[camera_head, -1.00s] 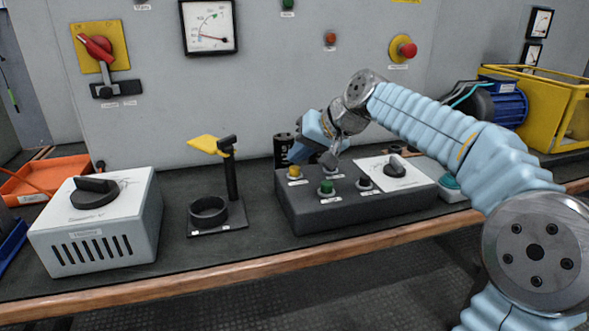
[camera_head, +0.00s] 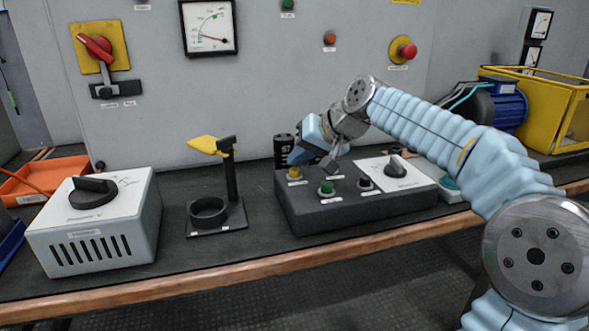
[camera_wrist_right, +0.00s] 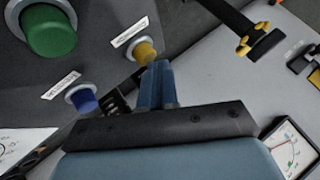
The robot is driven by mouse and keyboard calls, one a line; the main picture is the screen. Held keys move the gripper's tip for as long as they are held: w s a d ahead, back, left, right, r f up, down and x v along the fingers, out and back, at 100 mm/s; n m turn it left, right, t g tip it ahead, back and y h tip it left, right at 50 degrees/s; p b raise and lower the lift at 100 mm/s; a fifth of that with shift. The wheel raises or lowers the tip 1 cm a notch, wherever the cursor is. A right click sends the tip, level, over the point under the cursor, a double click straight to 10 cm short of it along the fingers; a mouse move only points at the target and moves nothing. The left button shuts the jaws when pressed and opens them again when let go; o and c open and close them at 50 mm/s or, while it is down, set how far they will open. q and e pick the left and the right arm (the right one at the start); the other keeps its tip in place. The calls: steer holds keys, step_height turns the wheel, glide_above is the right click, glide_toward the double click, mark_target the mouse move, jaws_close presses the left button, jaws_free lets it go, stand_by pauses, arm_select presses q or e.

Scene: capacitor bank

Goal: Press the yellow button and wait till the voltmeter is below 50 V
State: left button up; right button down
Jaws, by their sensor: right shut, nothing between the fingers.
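The yellow button (camera_head: 294,174) is at the back left corner of the dark control box (camera_head: 345,212). It also shows in the right wrist view (camera_wrist_right: 145,52), right at my fingertips. My right gripper (camera_head: 296,157) is shut and empty, its blue fingertips (camera_wrist_right: 158,68) overlapping the edge of the yellow button in the picture. I cannot tell whether they press it. The voltmeter (camera_head: 208,28) is a square white dial on the grey wall; its thin needle is too small to read exactly. My left gripper is not in view.
A green button (camera_head: 326,188) and a dark knob (camera_head: 365,184) share the box; a blue button (camera_wrist_right: 82,98) is near my fingers. A black cylinder (camera_head: 282,152) is behind.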

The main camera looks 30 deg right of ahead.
steer(key=shift+f+b, duration=0.5)
steer(key=shift+f, duration=0.15)
stand_by(0.3)
steer(key=shift+r+p, duration=1.2)
steer(key=shift+r, duration=0.15)
step_height(320, 180, up, 5)
steer(key=p, duration=0.4)
steer(key=shift+r+p, duration=0.1)
steer(key=shift+p, duration=0.25)
